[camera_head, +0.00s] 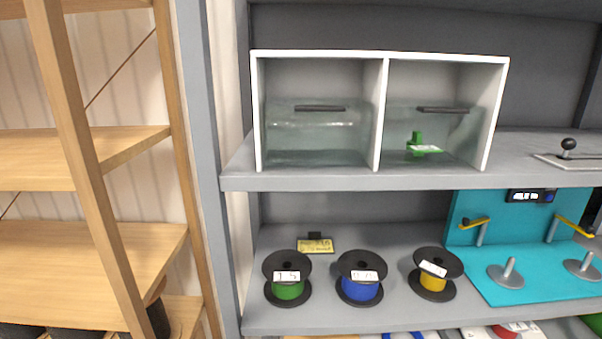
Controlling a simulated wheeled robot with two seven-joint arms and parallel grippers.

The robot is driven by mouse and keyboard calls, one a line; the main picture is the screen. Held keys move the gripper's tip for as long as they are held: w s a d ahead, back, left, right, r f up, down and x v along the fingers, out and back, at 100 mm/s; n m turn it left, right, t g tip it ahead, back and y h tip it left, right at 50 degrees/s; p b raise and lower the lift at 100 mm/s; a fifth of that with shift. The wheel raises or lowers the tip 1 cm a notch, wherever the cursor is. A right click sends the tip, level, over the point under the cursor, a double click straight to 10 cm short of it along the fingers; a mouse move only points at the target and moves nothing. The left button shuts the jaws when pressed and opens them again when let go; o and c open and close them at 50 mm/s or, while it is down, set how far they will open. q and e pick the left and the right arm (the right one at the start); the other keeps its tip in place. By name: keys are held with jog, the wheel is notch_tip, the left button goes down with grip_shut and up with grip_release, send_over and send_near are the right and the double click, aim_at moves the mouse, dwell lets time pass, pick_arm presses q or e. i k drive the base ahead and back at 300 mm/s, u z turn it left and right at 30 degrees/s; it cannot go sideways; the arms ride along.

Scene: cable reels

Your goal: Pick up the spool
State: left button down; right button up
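Three spools with black flanges stand on the lower grey shelf (345,235) in the head view. The left one is a green spool (288,290), the middle one a blue spool (361,291), the right one a yellow spool (433,281). Each carries a small white label, too small to read surely. The spools stand apart from one another. Neither of my grippers shows in this view.
A yellow tag (315,246) stands behind the spools. A teal winding station (520,270) with pegs is at right. Above, a white two-compartment cabinet (384,115) has clear fronts; a green object (421,146) is inside at right. A wooden rack (85,160) stands at left.

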aim_at(362, 271)
jog(key=u, duration=1.5)
jog(key=i, duration=0.5)
jog(key=z, duration=1.8)
